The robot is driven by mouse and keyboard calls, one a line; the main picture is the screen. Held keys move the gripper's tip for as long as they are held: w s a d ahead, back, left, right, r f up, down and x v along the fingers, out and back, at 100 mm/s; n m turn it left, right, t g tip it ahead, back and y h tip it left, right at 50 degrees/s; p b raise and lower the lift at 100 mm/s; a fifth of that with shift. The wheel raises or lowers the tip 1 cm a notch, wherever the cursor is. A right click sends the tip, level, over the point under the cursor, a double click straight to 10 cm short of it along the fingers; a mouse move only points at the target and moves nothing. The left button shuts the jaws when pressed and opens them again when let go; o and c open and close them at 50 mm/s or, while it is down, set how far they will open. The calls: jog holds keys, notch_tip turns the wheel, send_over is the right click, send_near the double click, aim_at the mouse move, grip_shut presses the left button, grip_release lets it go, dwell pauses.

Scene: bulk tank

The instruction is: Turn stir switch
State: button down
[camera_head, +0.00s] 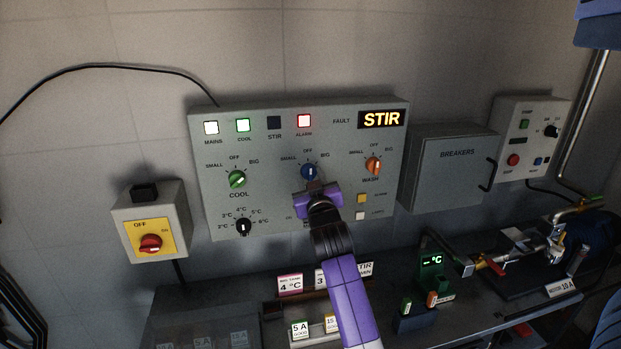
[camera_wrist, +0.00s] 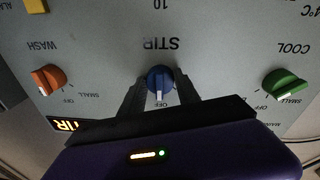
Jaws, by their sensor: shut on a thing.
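The stir switch is a blue rotary knob (camera_head: 309,172) in the middle of the grey control panel (camera_head: 265,139), between the green COOL knob (camera_head: 237,179) and the orange WASH knob (camera_head: 373,166). My gripper (camera_head: 311,183) reaches it from below. In the wrist view, which is upside down, my gripper (camera_wrist: 161,90) has one finger on each side of the blue knob (camera_wrist: 160,76) and is shut on it. The knob's white pointer faces the OFF mark. The STIR lamp (camera_head: 274,123) is dark. The FAULT display (camera_head: 382,119) reads STIR.
MAINS, COOL and ALARM lamps are lit. A black temperature knob (camera_head: 243,227) sits below COOL. A red isolator switch (camera_head: 151,243) is at left, a breakers box (camera_head: 453,168) at right. A bench with labelled fuses and a green meter (camera_head: 432,271) stands below.

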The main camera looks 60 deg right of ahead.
jog(key=shift+r, duration=0.1)
jog(key=c, duration=0.9)
grip_release()
jog(key=b+v, duration=0.2)
jog(key=v, duration=0.5)
jog(key=shift+s+a, duration=0.25)
jog(key=shift+a, duration=0.05)
